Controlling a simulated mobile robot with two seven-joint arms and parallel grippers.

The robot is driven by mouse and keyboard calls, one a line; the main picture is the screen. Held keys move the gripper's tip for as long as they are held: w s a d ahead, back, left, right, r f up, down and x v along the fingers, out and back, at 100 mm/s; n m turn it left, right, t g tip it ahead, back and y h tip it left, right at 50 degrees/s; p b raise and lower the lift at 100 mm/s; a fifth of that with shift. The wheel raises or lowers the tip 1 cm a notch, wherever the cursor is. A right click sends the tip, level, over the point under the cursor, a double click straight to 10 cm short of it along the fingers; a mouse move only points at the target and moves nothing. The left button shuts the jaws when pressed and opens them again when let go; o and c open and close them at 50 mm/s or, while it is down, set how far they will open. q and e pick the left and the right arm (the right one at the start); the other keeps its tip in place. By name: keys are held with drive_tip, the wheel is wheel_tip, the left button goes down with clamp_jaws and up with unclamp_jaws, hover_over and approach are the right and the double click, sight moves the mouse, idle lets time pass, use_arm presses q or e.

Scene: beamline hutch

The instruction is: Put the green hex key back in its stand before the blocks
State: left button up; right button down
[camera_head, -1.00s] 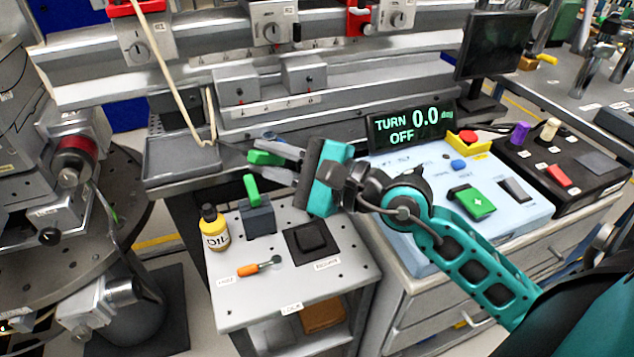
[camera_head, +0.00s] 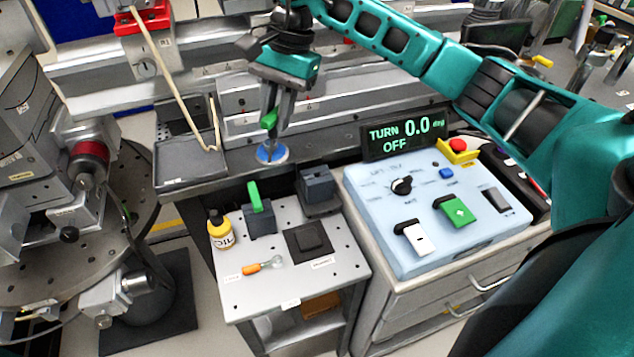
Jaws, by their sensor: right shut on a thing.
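My right gripper (camera_head: 272,128) points down from above, shut on a small green piece that looks like the green hex key (camera_head: 269,119). Only part of the green piece shows between the fingers. Just below the fingertips is a round blue disc with a pale rim (camera_head: 277,153) on the ledge before the rail. I cannot tell if the key touches it. A dark block (camera_head: 260,223) with an upright green handle (camera_head: 256,198) stands on the small table, and a second dark block (camera_head: 318,185) is right of it. Which one is the key's stand is unclear. My left gripper is out of view.
The small grey table (camera_head: 240,297) also holds a yellow oil bottle (camera_head: 220,232), an orange-handled tool (camera_head: 263,265) and a black square pad (camera_head: 309,240). A blue control panel (camera_head: 377,225) stands right, with a display (camera_head: 405,135) behind it. A grey tray (camera_head: 190,165) lies left.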

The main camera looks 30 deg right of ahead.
drive_tip(key=d+r+h+p, duration=0.1)
drive_tip(key=d+r+h, duration=0.1)
drive_tip(key=d+r, duration=0.5)
wheel_tip(320, 180, down, 20)
drive_tip(key=s, duration=0.1)
drive_tip(key=shift+d+r+g, duration=0.15)
drive_tip(key=shift+d+g, duration=0.05)
drive_tip(key=shift+g, duration=0.2)
drive_tip(key=shift+f, duration=0.2)
drive_tip(key=c, duration=1)
unclamp_jaws()
drive_tip(key=shift+r, duration=0.1)
